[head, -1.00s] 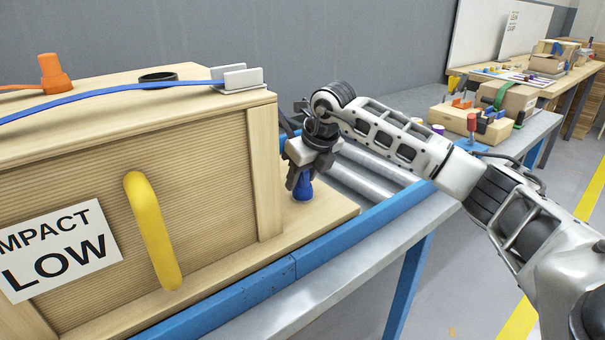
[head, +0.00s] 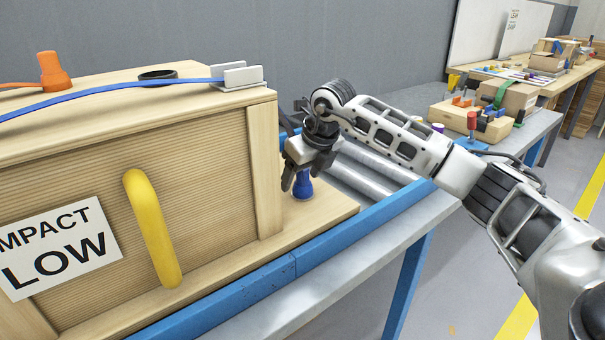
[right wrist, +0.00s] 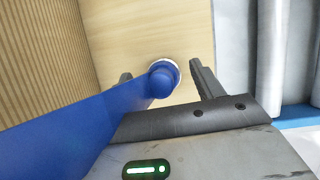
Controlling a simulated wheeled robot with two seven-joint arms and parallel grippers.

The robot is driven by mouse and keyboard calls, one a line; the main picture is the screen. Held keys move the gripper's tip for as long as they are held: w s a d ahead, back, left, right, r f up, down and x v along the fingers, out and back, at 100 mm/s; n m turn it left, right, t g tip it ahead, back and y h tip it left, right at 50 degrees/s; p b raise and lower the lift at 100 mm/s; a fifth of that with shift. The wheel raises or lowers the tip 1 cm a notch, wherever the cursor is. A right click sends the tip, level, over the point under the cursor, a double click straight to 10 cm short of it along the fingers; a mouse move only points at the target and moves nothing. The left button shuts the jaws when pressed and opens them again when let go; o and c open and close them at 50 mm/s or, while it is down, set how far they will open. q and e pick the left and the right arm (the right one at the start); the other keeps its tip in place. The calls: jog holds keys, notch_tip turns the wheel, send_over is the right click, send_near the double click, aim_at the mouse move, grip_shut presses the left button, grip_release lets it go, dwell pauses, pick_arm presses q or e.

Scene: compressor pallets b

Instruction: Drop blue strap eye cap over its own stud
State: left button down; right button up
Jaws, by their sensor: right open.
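The blue strap eye cap (head: 303,187) stands upright at the pallet deck beside the crate's right end. In the right wrist view its round blue top (right wrist: 163,77) shows inside a pale ring, with the blue strap (right wrist: 85,130) running to it from the lower left. The stud is hidden under or behind the cap, so how far the cap sits over it cannot be told. My right gripper (head: 302,175) is open just above the cap, pointing down, with its fingers apart on either side and clear of it in the right wrist view (right wrist: 165,80). My left gripper is out of view.
The wooden crate (head: 190,190) with a yellow handle (head: 153,230) stands close left of my gripper. A metal bracket (head: 237,77) holds the blue strap at the crate's top edge. An orange cap (head: 53,72) and a black ring (head: 158,77) are on top. Rollers (head: 370,180) lie to the right.

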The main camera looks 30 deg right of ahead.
jog(key=v, duration=1.6)
jog(key=shift+f, duration=0.1)
